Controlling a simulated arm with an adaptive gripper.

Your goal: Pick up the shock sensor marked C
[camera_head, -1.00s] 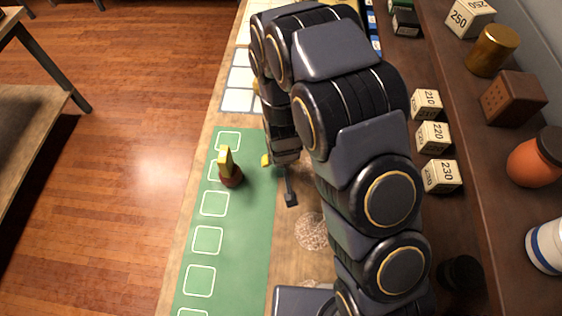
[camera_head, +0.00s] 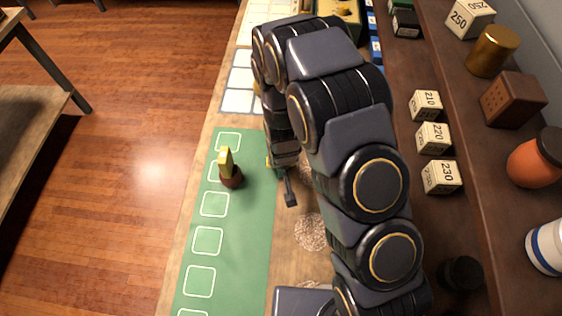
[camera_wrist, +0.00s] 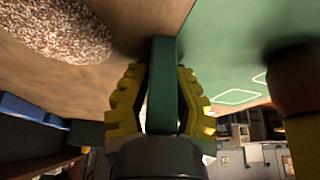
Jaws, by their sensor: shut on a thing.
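In the wrist view my gripper (camera_wrist: 160,105) has its yellow ridged fingers closed on both sides of a thin dark green block (camera_wrist: 161,85). The block's far end is at or close to the wooden table top; I cannot tell whether it touches. No letter C can be read on it, so I cannot confirm it is the shock sensor. In the head view my gripper (camera_head: 275,165) is by the right edge of the green mat (camera_head: 240,225), mostly hidden by my arm, with a bit of green at its tips.
A yellow and reddish-brown piece (camera_head: 230,172) stands on the mat, left of my gripper. White outlined squares run along the mat. A speckled round patch (camera_head: 310,232) lies on the wood. Numbered blocks (camera_head: 432,137) and jars line the shelf at right.

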